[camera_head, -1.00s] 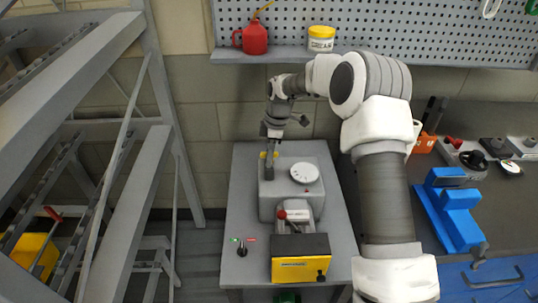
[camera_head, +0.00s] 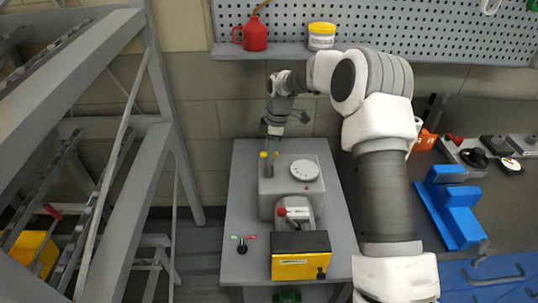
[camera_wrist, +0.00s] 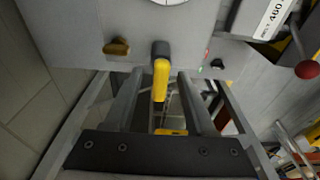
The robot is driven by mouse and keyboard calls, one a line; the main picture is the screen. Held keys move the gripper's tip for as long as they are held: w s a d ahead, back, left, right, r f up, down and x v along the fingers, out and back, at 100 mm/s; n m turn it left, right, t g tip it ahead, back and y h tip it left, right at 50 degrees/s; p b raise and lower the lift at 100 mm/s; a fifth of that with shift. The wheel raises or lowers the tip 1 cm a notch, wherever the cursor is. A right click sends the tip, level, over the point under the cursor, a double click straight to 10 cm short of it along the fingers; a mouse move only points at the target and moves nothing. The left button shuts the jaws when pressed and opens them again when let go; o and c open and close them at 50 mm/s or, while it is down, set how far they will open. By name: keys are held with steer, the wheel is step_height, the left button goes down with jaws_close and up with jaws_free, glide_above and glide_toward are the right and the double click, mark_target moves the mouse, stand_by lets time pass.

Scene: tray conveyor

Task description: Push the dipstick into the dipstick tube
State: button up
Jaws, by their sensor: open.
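The yellow dipstick handle (camera_wrist: 160,82) shows in the wrist view, bent over beside a dark round piece (camera_wrist: 161,48) that looks like the tube's top. In the head view, yellow bits (camera_head: 263,155) show at the left of the grey machine housing. My gripper (camera_wrist: 158,74) is open, pointing at the housing, with one finger on each side of the yellow handle and gaps between. It also shows in the head view (camera_head: 269,163), above the housing's left side. How deep the dipstick sits in the tube is hidden.
A brownish-yellow knob (camera_wrist: 117,47) sits left of the handle in the wrist view. A white dial (camera_head: 305,170) tops the housing. A red-knobbed lever (camera_head: 282,211) and yellow box (camera_head: 300,266) stand in front. A grey rack (camera_head: 150,165) stands left.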

step_height(320, 180, up, 16)
steer(key=d+p, duration=0.1)
steer(key=d, duration=0.1)
steer(key=shift+d+r+p, duration=0.2)
steer(key=shift+d+p, duration=0.05)
steer(key=shift+p, duration=0.05)
